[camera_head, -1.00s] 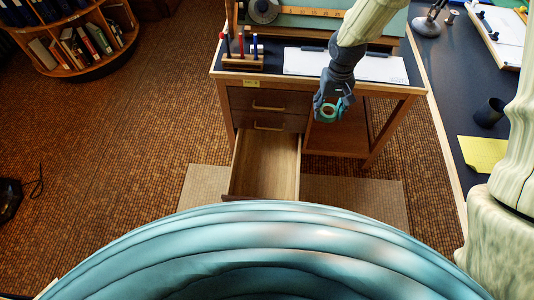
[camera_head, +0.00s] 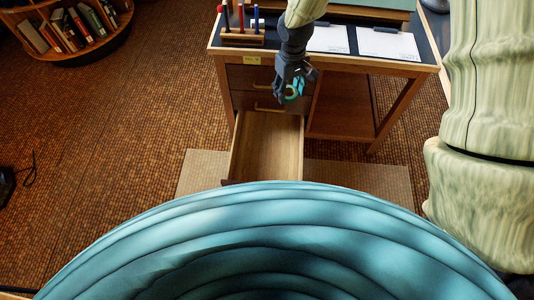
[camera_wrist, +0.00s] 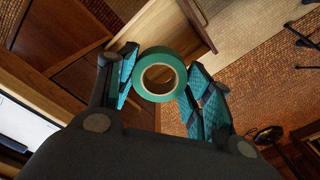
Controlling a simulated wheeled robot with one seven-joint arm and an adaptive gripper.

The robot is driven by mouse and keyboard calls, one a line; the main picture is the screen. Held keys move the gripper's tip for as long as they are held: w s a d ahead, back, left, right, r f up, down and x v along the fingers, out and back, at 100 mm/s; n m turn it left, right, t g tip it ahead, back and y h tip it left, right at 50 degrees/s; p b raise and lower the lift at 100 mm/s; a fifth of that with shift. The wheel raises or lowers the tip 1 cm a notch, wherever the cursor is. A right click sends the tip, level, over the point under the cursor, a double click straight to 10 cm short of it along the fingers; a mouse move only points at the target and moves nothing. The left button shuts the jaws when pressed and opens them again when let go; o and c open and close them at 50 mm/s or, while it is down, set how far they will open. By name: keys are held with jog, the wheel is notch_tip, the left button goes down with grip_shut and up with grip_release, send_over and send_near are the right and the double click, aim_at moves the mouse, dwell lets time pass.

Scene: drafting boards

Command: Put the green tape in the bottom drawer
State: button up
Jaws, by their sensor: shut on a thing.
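The green tape (camera_wrist: 140,82) is a roll with a tan core, held between the two fingers of my gripper (camera_wrist: 160,90) in the wrist view. In the head view my gripper (camera_head: 292,90) is shut on the tape (camera_head: 291,93), above the back right part of the open bottom drawer. The bottom drawer (camera_head: 266,146) is pulled out towards me and its visible floor is bare. In the wrist view the drawer's wooden edge (camera_wrist: 190,30) shows behind the tape.
Two shut drawers sit above; the upper one (camera_head: 250,77) has a brass handle. The desk top (camera_head: 290,42) bears a pen rack (camera_head: 243,38) and white papers (camera_head: 385,43). A bookshelf (camera_head: 75,30) stands at the left.

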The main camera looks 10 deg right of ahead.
notch_tip(320, 180, down, 25)
jog(key=w+n+b, duration=0.2)
jog(key=n+b, duration=0.8)
jog(key=b, duration=0.9)
jog(key=n+b, duration=0.9)
jog(key=b, duration=0.8)
send_over(282, 164)
notch_tip(282, 164, down, 22)
notch_tip(282, 164, down, 10)
jog(key=b, duration=0.4)
jog(key=shift+a+r+b, duration=0.1)
jog(key=shift+b, duration=0.3)
jog(key=o, duration=0.9)
notch_tip(282, 164, up, 12)
jog(key=p, duration=0.6)
